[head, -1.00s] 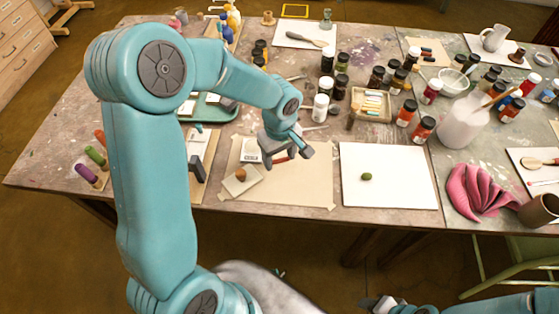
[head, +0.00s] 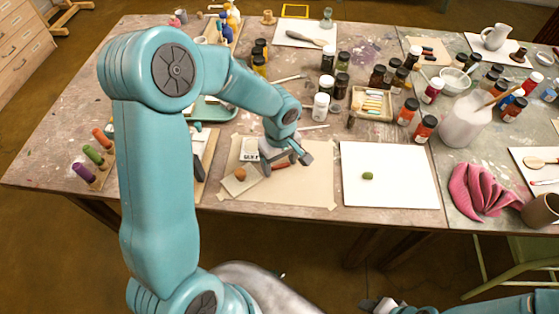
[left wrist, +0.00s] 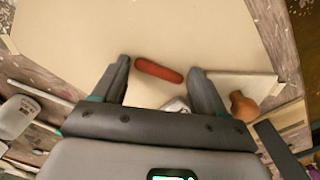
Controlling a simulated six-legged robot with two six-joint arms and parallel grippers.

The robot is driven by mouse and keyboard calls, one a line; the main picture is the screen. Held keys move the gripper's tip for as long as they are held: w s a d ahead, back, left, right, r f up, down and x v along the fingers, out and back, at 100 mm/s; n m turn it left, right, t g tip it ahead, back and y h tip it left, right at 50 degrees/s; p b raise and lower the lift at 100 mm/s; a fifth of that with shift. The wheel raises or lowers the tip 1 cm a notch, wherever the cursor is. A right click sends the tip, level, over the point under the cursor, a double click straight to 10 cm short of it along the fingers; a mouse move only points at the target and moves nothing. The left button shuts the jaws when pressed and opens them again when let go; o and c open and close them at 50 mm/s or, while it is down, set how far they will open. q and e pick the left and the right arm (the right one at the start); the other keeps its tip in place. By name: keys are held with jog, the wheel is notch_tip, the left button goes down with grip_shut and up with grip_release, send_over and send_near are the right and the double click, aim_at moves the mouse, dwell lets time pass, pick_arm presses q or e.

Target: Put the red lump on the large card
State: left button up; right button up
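The red lump (head: 280,165) is a short rounded bar lying on a beige sheet (head: 300,190). It also shows in the left wrist view (left wrist: 158,70). My left gripper (head: 291,161) is just over the lump, partly covering it in the head view. In the left wrist view my left gripper (left wrist: 160,68) is open, with the lump between its fingertips and a gap at each side. A large white card (head: 400,190) lies right of the sheet, with a green lump (head: 367,176) on it. My right gripper (head: 383,304) shows only partly at the bottom edge.

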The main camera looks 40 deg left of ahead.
aim_at(279, 166)
pick_arm(q)
jog(key=shift+r, duration=0.2)
notch_tip(279, 166, up, 12)
jog(key=p, duration=0.1)
jog(key=shift+p, duration=0.35)
dwell(0.4)
